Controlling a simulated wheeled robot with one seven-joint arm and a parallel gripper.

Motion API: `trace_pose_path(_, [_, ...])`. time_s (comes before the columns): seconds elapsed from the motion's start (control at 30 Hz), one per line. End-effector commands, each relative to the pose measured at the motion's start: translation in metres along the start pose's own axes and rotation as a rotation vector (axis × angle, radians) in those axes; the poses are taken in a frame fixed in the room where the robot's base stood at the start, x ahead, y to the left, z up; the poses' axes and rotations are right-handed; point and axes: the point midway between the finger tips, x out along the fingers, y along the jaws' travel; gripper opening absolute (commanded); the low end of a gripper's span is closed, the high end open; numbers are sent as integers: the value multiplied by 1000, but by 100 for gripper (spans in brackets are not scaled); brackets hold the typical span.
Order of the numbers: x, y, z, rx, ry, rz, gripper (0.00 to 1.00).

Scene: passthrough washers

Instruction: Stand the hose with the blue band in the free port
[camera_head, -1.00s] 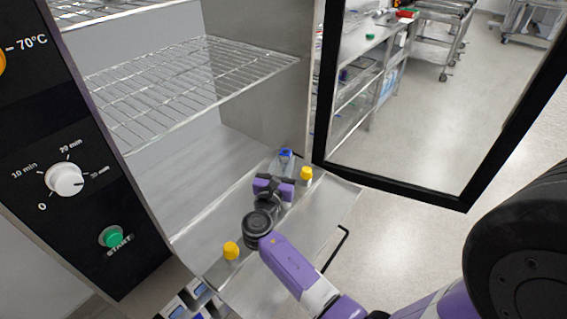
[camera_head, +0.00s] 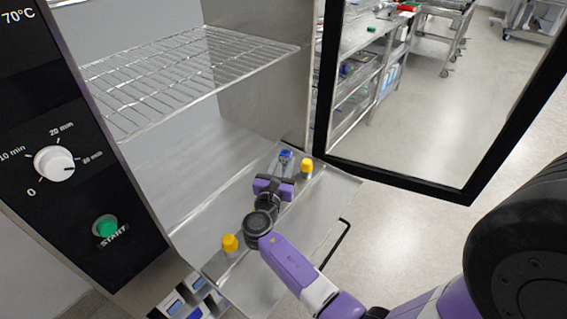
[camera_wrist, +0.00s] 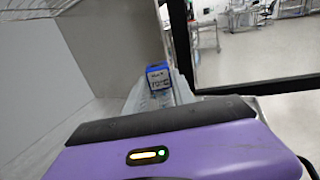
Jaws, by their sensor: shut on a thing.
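The piece points away from me into the chamber side. I cannot make out a free port in either view.
A wire shelf (camera_head: 190,75) hangs above in the chamber. A dark-framed glass door (camera_head: 400,180) is at the right. Blue-and-white items (camera_head: 185,303) lie at the bottom left.

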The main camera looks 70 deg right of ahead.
Motion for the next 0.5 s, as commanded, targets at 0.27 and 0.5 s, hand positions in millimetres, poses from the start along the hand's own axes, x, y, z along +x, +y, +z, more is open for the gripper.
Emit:
trace_pose_path(0.27, [0,0,-2,0,-1,0,0])
trace_pose_path(0.5, [0,1,-6,0,0,1,0])
